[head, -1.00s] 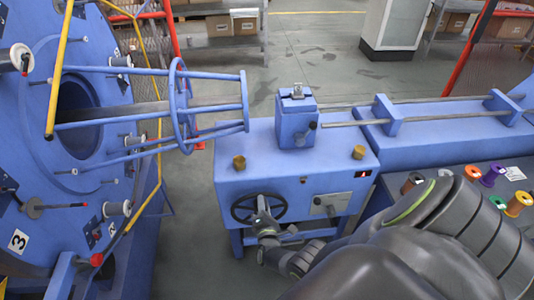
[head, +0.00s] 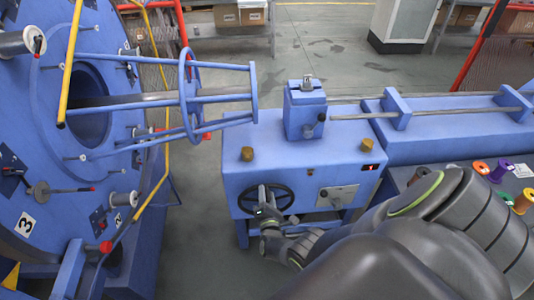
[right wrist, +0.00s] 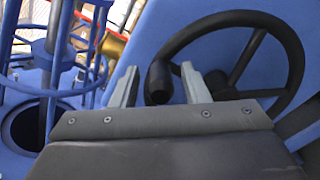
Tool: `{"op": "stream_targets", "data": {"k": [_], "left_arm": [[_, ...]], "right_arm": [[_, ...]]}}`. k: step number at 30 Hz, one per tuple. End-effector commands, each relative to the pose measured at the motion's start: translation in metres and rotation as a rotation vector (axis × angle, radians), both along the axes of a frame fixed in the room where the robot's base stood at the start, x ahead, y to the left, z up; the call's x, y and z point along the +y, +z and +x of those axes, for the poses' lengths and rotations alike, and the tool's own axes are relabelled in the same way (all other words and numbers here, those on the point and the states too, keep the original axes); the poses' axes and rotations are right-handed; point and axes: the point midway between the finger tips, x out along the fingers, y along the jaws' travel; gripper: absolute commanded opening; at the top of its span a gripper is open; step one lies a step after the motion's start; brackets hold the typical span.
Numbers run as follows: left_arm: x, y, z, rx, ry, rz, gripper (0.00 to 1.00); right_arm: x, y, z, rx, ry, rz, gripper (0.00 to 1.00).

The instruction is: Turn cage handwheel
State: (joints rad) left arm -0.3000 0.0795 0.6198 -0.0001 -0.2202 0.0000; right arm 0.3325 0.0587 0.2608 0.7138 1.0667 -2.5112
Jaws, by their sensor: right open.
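The black cage handwheel (head: 291,197) is on the front of the blue machine box, below its top. In the right wrist view the spoked wheel (right wrist: 299,65) fills the upper right, with a dark knob handle (right wrist: 158,82) at its left side. My right gripper (head: 262,194) is in front of the wheel in the head view and covers part of it. In the right wrist view the right gripper (right wrist: 160,88) is open, its two pale fingers on either side of the knob. I cannot tell whether they touch it. My left gripper is not in view.
The large blue disc (head: 50,130) with bobbins and yellow rods stands at the left, with the blue tubular cage (head: 190,98) reaching toward the box. A grey panel (head: 337,196) is right of the wheel. Coloured spools (head: 497,172) lie at the right. Floor is open between disc and box.

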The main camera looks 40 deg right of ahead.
Motion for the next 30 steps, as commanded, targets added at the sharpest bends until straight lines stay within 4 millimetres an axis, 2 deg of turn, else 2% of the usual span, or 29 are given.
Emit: {"op": "stream_targets", "data": {"k": [8, 13, 20, 30], "left_arm": [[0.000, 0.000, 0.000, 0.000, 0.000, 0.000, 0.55], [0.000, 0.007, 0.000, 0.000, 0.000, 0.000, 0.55], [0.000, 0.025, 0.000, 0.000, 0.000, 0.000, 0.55], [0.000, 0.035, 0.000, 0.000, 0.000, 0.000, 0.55]], "right_arm": [[0.000, 0.000, -0.001, 0.002, 0.000, 0.000, 0.43], [0.008, 0.001, -0.012, 0.002, 0.000, 0.001, 0.43], [0.034, 0.003, -0.056, 0.004, -0.001, 0.003, 0.43], [0.075, 0.000, -0.123, 0.003, -0.002, 0.003, 0.43]]}}
